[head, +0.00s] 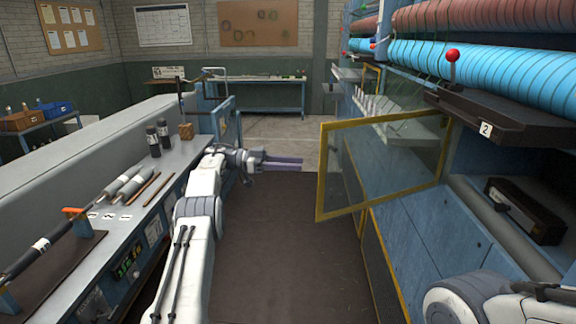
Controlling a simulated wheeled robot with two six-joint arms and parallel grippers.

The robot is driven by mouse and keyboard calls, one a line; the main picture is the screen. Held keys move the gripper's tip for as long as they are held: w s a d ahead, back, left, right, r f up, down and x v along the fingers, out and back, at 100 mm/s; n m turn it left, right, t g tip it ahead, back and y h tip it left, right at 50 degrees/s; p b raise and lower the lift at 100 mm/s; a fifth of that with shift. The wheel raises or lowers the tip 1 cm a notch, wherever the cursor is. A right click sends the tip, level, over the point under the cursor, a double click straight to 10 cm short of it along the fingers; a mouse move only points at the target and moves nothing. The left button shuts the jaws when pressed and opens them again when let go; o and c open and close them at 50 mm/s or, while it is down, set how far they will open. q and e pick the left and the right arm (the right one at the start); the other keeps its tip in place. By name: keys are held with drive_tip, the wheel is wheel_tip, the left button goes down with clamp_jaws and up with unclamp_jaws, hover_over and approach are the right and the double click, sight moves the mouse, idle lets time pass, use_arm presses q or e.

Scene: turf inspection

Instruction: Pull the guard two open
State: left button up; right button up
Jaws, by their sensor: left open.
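The guard by the label 2 is a clear panel in a yellow frame (319,175). It stands swung out from the machine on the right and juts into the aisle. The white label with the number 2 (486,129) is on the dark ledge above its right edge. My left gripper (298,163) is over the aisle, left of the guard's free edge, pointing right. Its jaws are open and empty, and it appears apart from the frame. My right arm shows only in part at the bottom right; its gripper is out of view.
A red-knobbed lever (452,56) stands on the dark ledge (500,115). Blue rolls (490,65) lie above the machine. A bench (180,165) with dark cylinders (153,142) borders the left. The dark floor mat (285,260) between them is clear.

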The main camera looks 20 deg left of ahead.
use_arm(q)
drive_tip(key=shift+v, duration=0.8)
drive_tip(key=shift+s, duration=0.1)
